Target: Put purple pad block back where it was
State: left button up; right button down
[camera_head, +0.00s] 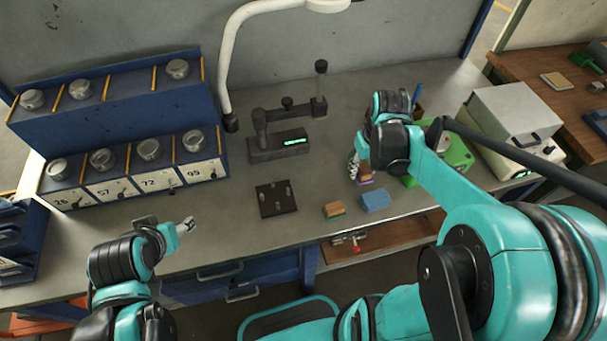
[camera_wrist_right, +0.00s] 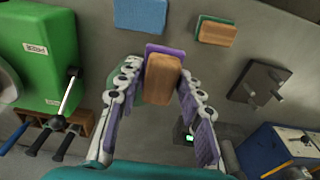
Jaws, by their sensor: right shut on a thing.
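The purple pad block, a wooden block with a purple pad, is between the fingers of my right gripper (camera_wrist_right: 160,95) in the wrist view, its wooden side (camera_wrist_right: 162,80) toward the camera. In the head view the right gripper (camera_head: 360,170) is over the bench, and a little of the purple pad block (camera_head: 366,181) shows beneath it. I cannot tell whether the block touches the bench. My left gripper (camera_head: 187,227) is near the bench's front edge, away from the blocks; its opening is unclear.
A blue block (camera_head: 376,201) and an orange-brown block with a green pad (camera_head: 334,210) lie near the front edge. A dark plate (camera_head: 276,199) lies left of them. A green machine (camera_head: 455,155) stands right of the gripper.

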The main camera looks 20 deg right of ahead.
jog(key=b, duration=0.3)
send_over(324, 184)
notch_tip(324, 184, down, 7)
jog(key=shift+s+a+r, duration=0.1)
jog(key=shift+s+r, duration=0.05)
jog(key=shift+r, duration=0.05)
jog(key=shift+f+b, duration=1)
jog(key=shift+f, duration=0.95)
jog(key=shift+f, duration=0.1)
jog(key=c, duration=1)
grip_release()
